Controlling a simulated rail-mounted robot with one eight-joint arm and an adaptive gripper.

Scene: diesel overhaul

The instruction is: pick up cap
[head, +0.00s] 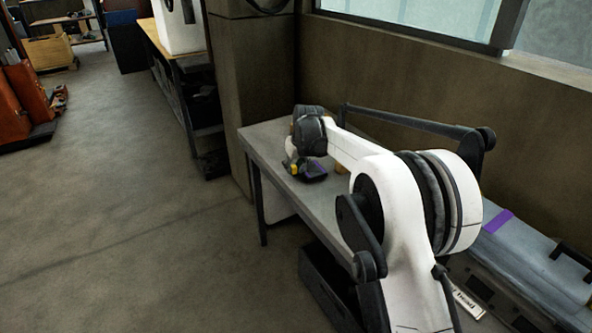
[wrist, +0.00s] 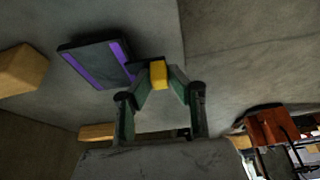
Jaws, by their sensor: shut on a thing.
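A small yellow block-like piece, which I take to be the cap (wrist: 158,72), sits between the fingertips of my gripper (wrist: 160,78) in the wrist view. The gripper is shut on it. A dark tray with purple edges (wrist: 92,62) is just left of the fingertips; the cap is beside it, and I cannot tell if they touch. In the head view the gripper (head: 292,170) is low over the far end of the grey bench (head: 268,139), with a bit of yellow at its fingers. The tray (head: 314,172) is right beside it.
A tan block (wrist: 22,70) lies beyond the tray in the wrist view, and another tan piece (wrist: 97,131) is nearer the gripper. The bench edge drops to open floor (head: 130,200) on the left. A wall (head: 400,70) stands behind the bench.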

